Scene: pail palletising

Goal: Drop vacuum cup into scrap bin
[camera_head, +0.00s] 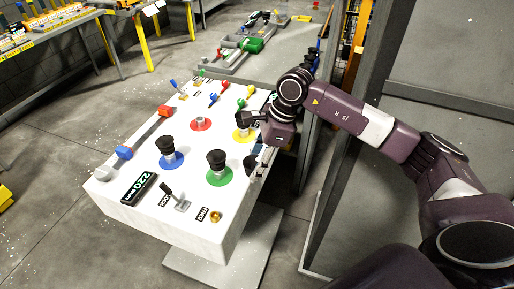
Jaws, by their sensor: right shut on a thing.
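My right gripper (258,160) is at the right edge of a white control console. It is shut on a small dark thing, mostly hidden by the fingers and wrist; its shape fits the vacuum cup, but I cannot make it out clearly. My right arm comes in from the right. My left gripper is not in view. I cannot pick out a scrap bin in this view.
The white console (142,213) carries black knobs on blue (167,146), green (217,161) and yellow bases, a red disc (201,124) and several levers. A grey panel (345,170) stands close on the right. Workbenches are at the back.

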